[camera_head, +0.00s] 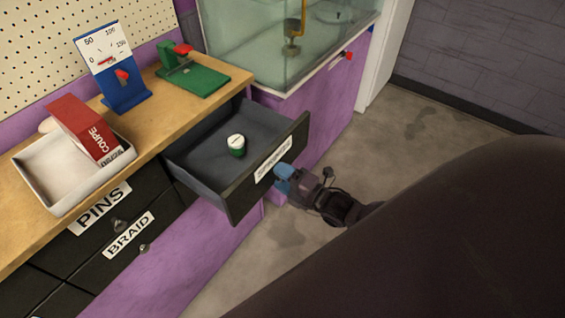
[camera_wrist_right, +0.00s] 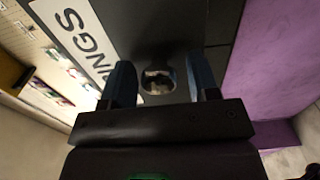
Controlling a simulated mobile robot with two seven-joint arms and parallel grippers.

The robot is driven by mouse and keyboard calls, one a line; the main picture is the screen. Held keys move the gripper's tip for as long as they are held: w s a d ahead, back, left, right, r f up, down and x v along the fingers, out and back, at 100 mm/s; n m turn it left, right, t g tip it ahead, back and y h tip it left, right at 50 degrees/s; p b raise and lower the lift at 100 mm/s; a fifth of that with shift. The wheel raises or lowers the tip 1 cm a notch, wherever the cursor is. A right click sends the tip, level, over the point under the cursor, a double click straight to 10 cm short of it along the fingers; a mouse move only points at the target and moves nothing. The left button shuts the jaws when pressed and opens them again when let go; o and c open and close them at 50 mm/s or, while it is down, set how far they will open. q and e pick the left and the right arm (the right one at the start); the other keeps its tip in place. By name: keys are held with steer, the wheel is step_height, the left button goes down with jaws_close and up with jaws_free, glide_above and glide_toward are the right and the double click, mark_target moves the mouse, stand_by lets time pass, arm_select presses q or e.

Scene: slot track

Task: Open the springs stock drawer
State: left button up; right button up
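The springs drawer (camera_head: 232,188) is pulled well out from the bench. Its dark front carries a white label, which in the right wrist view (camera_wrist_right: 78,35) shows the letters "NGS". My right gripper (camera_head: 285,178) is at the right part of the drawer front. In the right wrist view its two blue fingers (camera_wrist_right: 162,84) stand apart on either side of the round knob (camera_wrist_right: 157,80), with gaps visible. The knob is hidden in the head view. My left gripper is not in view.
PINS (camera_head: 103,208) and BRAID (camera_head: 130,236) drawers are shut at the left. The wooden benchtop (camera_head: 150,132) holds a white tray (camera_head: 38,165) with a red box (camera_head: 85,125), a blue gauge (camera_head: 123,88) and a green device (camera_head: 195,76). A glass tank (camera_head: 270,40) stands behind. Floor at the right is clear.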

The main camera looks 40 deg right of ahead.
steer(key=shift+s, duration=0.1)
steer(key=v, duration=1)
steer(key=shift+s, duration=0.25)
steer(key=shift+d+r, duration=0.1)
steer(key=shift+d, duration=0.05)
stand_by(0.3)
